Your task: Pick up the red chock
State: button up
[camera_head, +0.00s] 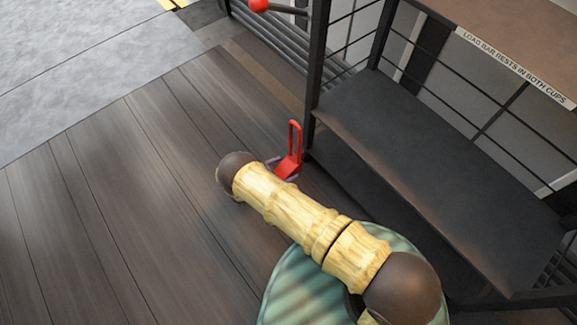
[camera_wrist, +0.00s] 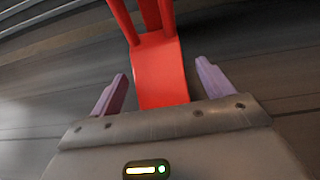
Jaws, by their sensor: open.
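The red chock (camera_head: 289,166) sits on the dark plank floor beside the front corner post of a black metal rack. It has a wedge body and an upright loop handle. In the wrist view its red body (camera_wrist: 161,72) lies between the two purple fingers of my gripper (camera_wrist: 162,92). The fingers are apart, with a gap on each side of the chock. In the head view, my gripper is mostly hidden behind my arm, with bits of purple finger (camera_head: 272,160) showing beside the chock.
The black rack (camera_head: 420,165) stands close on the chock's right, with a dark lower shelf and a brown upper shelf (camera_head: 520,35) labelled "LOAD BAR RESTS IN BOTH CUPS". A red ball knob (camera_head: 258,5) is at the top. Open plank floor (camera_head: 120,200) lies to the left.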

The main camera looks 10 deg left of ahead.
jog(key=x, duration=0.2)
jog(key=shift+w+d+f, duration=0.15)
jog(key=shift+w+f, duration=0.05)
jog(key=shift+w, duration=0.05)
jog(key=shift+c, duration=0.4)
jog(key=shift+r, duration=0.1)
jog(key=c, duration=1.5)
notch_tip(320, 180, up, 10)
jog(key=p, duration=0.6)
